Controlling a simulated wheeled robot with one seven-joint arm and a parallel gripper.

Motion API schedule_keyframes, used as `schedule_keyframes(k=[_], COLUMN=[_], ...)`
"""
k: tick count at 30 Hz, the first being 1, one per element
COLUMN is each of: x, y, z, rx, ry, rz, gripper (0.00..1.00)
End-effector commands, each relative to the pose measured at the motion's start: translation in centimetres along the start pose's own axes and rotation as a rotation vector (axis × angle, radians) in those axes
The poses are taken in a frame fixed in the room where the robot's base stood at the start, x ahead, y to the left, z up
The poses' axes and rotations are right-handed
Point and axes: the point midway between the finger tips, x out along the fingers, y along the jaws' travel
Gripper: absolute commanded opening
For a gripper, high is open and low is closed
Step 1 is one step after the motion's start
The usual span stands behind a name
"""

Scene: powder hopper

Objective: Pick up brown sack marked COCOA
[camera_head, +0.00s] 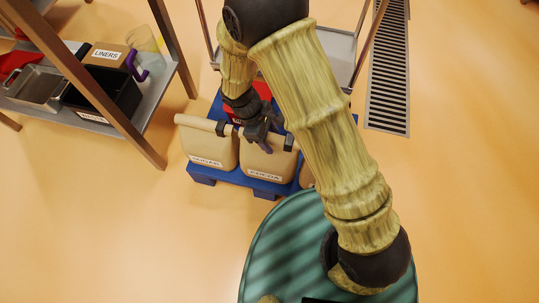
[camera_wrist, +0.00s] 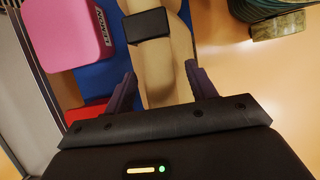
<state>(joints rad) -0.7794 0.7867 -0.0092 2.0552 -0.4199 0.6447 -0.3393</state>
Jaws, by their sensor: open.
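My gripper (camera_head: 263,146) is over the top of the right sack. In the wrist view the open fingers of my gripper (camera_wrist: 162,90) lie on either side of a tan sack top (camera_wrist: 165,65) with a dark grip piece on it. I cannot tell whether they touch it.
A shelf (camera_head: 150,106) with bins and a LINERS box (camera_head: 105,54) is at left. A metal cart (camera_head: 338,50) stands behind. Open floor lies lower left.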

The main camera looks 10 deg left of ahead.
Motion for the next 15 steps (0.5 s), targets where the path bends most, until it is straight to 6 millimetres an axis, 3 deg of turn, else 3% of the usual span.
schedule_keyframes(k=[15], x=[0.35], y=[0.01], z=[-0.17], rx=[0.0], ry=[0.001], rz=[0.001], gripper=[0.56])
